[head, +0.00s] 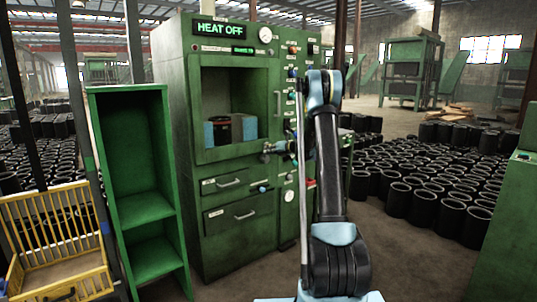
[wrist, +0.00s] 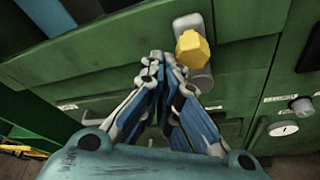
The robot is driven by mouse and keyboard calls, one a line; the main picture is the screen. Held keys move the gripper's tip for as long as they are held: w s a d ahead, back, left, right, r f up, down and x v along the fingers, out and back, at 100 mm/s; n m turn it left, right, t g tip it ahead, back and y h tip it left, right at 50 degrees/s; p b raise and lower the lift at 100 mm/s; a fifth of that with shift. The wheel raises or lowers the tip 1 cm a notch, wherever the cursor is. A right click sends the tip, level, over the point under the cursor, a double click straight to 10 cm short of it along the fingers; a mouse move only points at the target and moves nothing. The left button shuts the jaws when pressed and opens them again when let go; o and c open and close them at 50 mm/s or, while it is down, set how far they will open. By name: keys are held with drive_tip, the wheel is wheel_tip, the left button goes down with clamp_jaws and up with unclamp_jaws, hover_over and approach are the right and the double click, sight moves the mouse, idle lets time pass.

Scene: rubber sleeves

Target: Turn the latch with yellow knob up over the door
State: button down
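The latch has a faceted yellow knob (wrist: 192,48) and a grey metal plate (wrist: 202,78) behind it, on the green machine front in the wrist view. I cannot tell which way the latch is turned. My gripper (wrist: 162,58) has its fingertips together, just left of the knob and apart from it in the picture, with nothing between them. In the head view my gripper (head: 268,150) is at the right lower edge of the chamber opening, and the knob cannot be made out there. The chamber (head: 232,85) shows blue blocks and a dark cylinder inside; whether a clear door covers it is unclear.
The green machine (head: 180,110) shows a "HEAT OFF" display (head: 220,29) and drawers (head: 238,213) below the chamber. An empty green shelf (head: 146,206) and a yellow crate (head: 60,270) stand left. Many black sleeves (head: 418,198) cover the floor at right.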

drive_tip(key=s+d, duration=0.5)
drive_tip(key=s, duration=0.3)
drive_tip(key=shift+f, duration=0.2)
drive_tip(key=shift+a, duration=0.1)
drive_tip(key=s+a+r+n+g+h, duration=0.25)
drive_tip(key=s+n, duration=0.65)
drive_tip(key=s, duration=0.7)
drive_tip(key=s+a+r+n+g+h, duration=0.1)
drive_tip(key=s+r+n+g+h, duration=0.15)
drive_tip(key=s+n, duration=0.95)
drive_tip(key=s+d+f+n+g+h, duration=0.1)
drive_tip(key=s+d+f+n, duration=0.2)
drive_tip(key=s, duration=0.9)
drive_tip(key=s+d+f+n+g+h, duration=0.1)
drive_tip(key=s+f+n, duration=0.4)
drive_tip(key=s, duration=0.7)
drive_tip(key=s+d+f+n+g+h, duration=0.1)
drive_tip(key=s+d+f+n+h, duration=0.2)
drive_tip(key=s, duration=0.9)
drive_tip(key=shift+s+d+f+n, duration=0.2)
drive_tip(key=shift+d+f+n, duration=0.6)
drive_tip(key=shift+d+n, duration=0.3)
